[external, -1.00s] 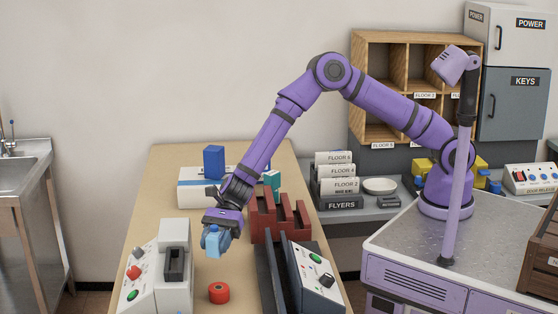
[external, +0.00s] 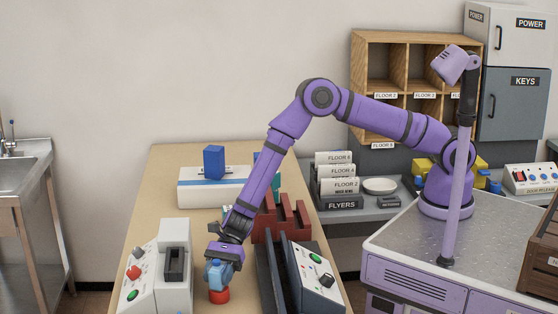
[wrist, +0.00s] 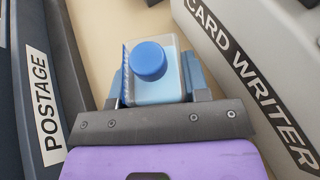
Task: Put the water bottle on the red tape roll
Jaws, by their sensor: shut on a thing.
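The water bottle (external: 216,272) is light blue with a darker blue cap, which faces the camera in the wrist view (wrist: 150,61). My gripper (external: 220,268) is shut on the bottle, with a finger on either side of it in the wrist view (wrist: 158,88). The red tape roll (external: 219,296) lies on the table, directly below the bottle in the external view. The bottle hides the top of the roll there. I cannot tell whether the bottle touches the roll. The roll is hidden in the wrist view.
The card writer (external: 174,265) stands left of the bottle. The dark postage unit (external: 271,280) and a white control panel (external: 312,275) stand to the right. A red stepped rack (external: 281,222) is behind them. The front gap between the machines is narrow.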

